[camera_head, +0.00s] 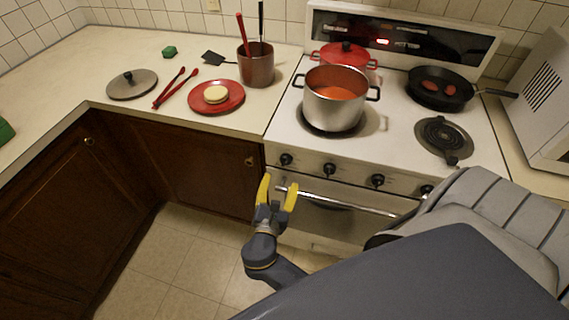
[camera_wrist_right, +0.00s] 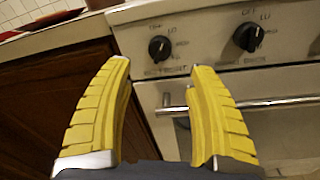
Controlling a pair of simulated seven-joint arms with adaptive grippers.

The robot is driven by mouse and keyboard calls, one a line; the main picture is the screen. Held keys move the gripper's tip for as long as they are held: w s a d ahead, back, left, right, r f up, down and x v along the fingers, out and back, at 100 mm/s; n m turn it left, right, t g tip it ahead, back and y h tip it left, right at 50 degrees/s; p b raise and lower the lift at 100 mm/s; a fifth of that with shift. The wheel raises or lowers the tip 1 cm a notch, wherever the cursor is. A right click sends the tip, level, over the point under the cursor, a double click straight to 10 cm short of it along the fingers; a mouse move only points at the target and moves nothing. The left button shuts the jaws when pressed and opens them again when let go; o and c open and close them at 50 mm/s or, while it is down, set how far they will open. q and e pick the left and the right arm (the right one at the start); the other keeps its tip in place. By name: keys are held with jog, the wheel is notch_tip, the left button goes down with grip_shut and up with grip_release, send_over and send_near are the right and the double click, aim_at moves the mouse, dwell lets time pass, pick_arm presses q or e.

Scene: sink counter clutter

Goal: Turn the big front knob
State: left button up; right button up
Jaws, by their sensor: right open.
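The white stove's front panel carries several black knobs. The leftmost knob (camera_head: 286,159) also shows in the right wrist view (camera_wrist_right: 160,48). The second knob (camera_head: 329,169) shows there too (camera_wrist_right: 248,36), farther right. Two more knobs, the third (camera_head: 378,181) and the rightmost (camera_head: 426,190), are farther along the panel. I cannot tell which one is the big front knob. My right gripper (camera_head: 279,182) has its yellow fingers open and empty, just below and in front of the leftmost knob. In the right wrist view, that knob sits beyond the gap between the fingertips (camera_wrist_right: 160,68). My left gripper is out of view.
The oven handle (camera_head: 335,202) runs across below the knobs, close to my right fingers. A steel pot (camera_head: 334,110) of red soup stands on the front left burner. A pan (camera_head: 440,101) is at the back right. Dark cabinets (camera_head: 195,165) stand left of the stove.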

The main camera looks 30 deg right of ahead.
aim_at(285, 164)
jog(key=x, duration=0.8)
jog(key=shift+w+d+f, duration=0.1)
jog(key=shift+w+d, duration=0.05)
jog(key=shift+d, duration=0.05)
grip_shut()
dwell(0.4)
